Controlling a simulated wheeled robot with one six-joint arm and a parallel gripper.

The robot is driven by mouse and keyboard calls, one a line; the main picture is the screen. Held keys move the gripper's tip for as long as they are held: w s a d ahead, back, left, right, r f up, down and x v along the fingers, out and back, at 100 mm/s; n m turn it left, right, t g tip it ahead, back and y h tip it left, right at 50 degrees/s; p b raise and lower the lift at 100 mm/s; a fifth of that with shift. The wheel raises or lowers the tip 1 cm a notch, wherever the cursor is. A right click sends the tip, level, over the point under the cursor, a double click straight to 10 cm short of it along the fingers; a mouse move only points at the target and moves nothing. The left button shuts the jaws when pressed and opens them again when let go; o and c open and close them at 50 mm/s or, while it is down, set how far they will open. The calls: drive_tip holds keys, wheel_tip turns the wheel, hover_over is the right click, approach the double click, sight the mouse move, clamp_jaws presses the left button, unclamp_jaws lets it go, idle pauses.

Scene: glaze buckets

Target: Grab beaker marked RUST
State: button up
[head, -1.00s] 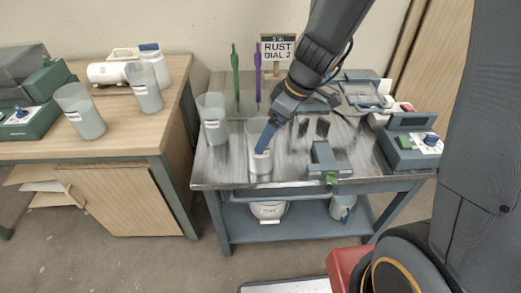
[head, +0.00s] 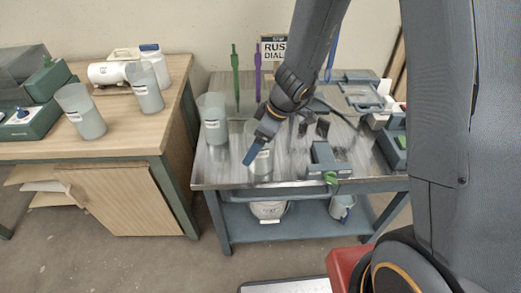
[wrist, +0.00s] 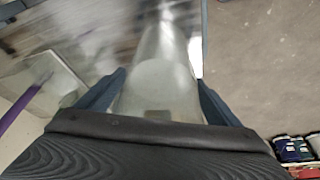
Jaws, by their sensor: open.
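A translucent beaker (head: 264,163) with a pale label stands near the front of the metal-topped cart, partly hidden by my gripper. Its label is too small to read. A second labelled beaker (head: 213,128) stands to its left, also unreadable. My gripper (head: 253,153) is open at the near beaker, a blue finger in front of it. In the wrist view a blurred clear beaker (wrist: 163,75) shows between the two spread fingers of my gripper (wrist: 158,92). I cannot tell whether they touch it. A sign reading RUST and DIAL (head: 271,50) stands behind, partly covered by my arm.
Green (head: 236,70) and purple (head: 258,78) upright tools stand at the cart's back. A dark device (head: 326,158) sits right of the near beaker. Several beakers, one here (head: 80,112), stand on the wooden bench (head: 120,140). A white bucket (head: 268,209) is on the lower shelf.

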drive_tip(key=shift+a+f, duration=0.1)
drive_tip(key=shift+f, duration=0.2)
drive_tip(key=c, duration=1.8)
drive_tip(key=shift+w, duration=0.1)
drive_tip(key=shift+c, duration=0.3)
drive_tip(key=shift+r, duration=0.15)
